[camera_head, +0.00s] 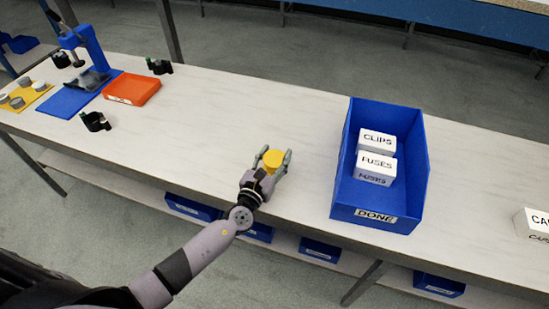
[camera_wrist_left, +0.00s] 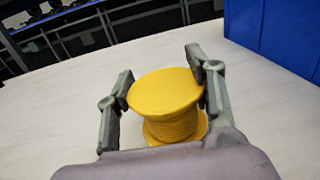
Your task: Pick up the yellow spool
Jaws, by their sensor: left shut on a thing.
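The yellow spool (camera_head: 272,160) stands on the pale workbench (camera_head: 240,110), left of the blue bin. My left gripper (camera_head: 272,162) is around it, with one finger on each side. In the left wrist view the spool (camera_wrist_left: 168,100) shows its round top flange and narrower ribbed body, upright between the fingers of my left gripper (camera_wrist_left: 165,88). The gripper is shut on it. The lower part of the spool is partly hidden by the gripper's own body. I cannot tell whether the spool is clear of the bench. My right gripper is not in view.
A blue bin (camera_head: 415,165) marked DONE holds white boxes labelled CLIPS (camera_head: 377,140) and FUSES (camera_head: 376,163). Another white box (camera_head: 533,224) stands at the right edge. An orange tray (camera_head: 132,88) and a blue press (camera_head: 82,45) are at the left. The bench between tray and spool is clear.

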